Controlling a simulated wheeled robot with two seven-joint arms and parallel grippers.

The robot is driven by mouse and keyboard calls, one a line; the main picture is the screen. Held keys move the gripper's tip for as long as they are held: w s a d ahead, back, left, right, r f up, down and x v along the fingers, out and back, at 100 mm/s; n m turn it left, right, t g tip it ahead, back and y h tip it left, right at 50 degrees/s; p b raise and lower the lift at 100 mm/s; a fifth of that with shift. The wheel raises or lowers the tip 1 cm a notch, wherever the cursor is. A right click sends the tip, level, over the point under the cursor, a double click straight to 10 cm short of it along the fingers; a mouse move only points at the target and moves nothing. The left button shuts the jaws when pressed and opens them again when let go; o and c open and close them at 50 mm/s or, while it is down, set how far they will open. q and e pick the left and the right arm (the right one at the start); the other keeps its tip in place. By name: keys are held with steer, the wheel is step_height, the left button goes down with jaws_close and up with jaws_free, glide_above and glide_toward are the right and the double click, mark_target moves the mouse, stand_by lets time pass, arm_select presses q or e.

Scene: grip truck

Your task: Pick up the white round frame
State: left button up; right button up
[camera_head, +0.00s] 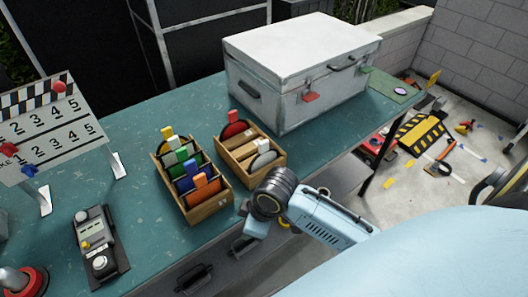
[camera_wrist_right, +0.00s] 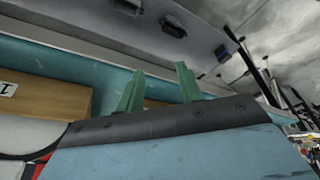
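The white round frame (camera_head: 264,160) stands in the right-hand wooden box (camera_head: 266,173), at its near end, with only its upper part showing above the slots. My right arm comes in from the right in the head view, its dark wrist just in front of that box; its fingertips cannot be made out there. In the right wrist view the two green fingers of my right gripper (camera_wrist_right: 158,92) stand apart with nothing seen between them. A wooden box side (camera_wrist_right: 45,92) is behind and left of them. My left gripper is not in view.
A second wooden box (camera_head: 208,208) with several coloured frames is to the left. A large silver case (camera_head: 300,65) stands behind. A clapperboard (camera_head: 52,130) and a black control box (camera_head: 98,248) are further left. The teal tabletop (camera_head: 150,135) is clear between them.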

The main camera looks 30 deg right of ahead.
steer(key=w+r+n, duration=0.4)
steer(key=r, duration=0.1)
step_height(320, 180, up, 16)
steer(key=n+g+h+p, duration=0.1)
steer(key=n+g+h, duration=0.2)
steer(key=n, duration=0.3)
glide_above(264, 141)
step_height(264, 141, down, 13)
steer(key=shift+s, duration=0.1)
jaws_close()
